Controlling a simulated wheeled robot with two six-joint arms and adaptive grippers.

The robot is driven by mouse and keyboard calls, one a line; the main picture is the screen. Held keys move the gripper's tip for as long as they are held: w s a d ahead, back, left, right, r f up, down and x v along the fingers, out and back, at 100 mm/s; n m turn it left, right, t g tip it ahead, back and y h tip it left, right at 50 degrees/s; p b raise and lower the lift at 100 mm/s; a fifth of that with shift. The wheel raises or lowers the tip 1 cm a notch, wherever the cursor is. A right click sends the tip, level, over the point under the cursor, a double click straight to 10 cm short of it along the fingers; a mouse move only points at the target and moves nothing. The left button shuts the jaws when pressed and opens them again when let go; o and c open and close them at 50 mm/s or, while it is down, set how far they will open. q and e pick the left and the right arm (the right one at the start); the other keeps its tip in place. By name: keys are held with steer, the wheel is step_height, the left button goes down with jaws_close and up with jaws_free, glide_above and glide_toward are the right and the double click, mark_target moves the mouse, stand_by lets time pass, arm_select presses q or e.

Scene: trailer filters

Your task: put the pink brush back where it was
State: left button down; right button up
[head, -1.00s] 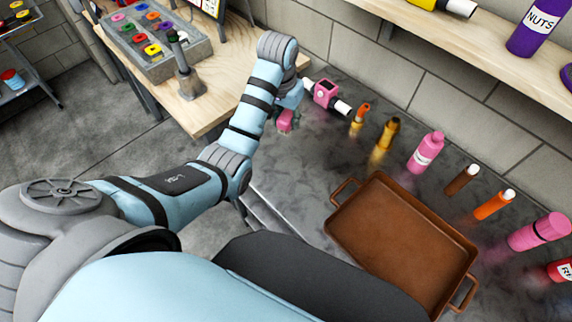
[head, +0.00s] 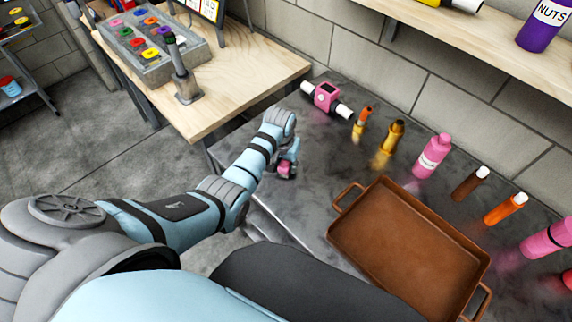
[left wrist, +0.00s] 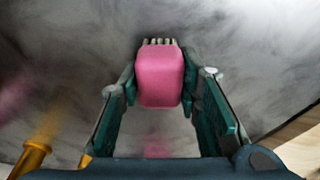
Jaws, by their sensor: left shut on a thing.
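The pink brush (left wrist: 159,78) is between the fingers of my left gripper (left wrist: 160,88) in the left wrist view, with a strip of pale bristles showing at its far end. In the head view my left gripper (head: 288,165) is shut on the pink brush (head: 285,170) over the left end of the dark metal counter (head: 310,142). A faint pink reflection shows on the counter in the left wrist view, and the brush looks apart from the surface. My right gripper is not in view.
A brown tray (head: 338,233) lies on the counter to the right. A wooden workbench (head: 240,82) adjoins the left.

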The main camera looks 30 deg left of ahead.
mark_target(283, 167)
arm_select(q)
steer(key=shift+f, duration=0.1)
steer(key=c, duration=1.2)
jaws_free()
steer(key=r+p, duration=0.1)
steer(key=r, duration=0.3)
steer(key=s+r+p, duration=0.1)
steer(key=r, duration=0.3)
steer(key=r+p, duration=0.1)
steer(key=r, duration=0.3)
steer(key=shift+s+r, duration=0.15)
steer(key=shift+s, duration=0.25)
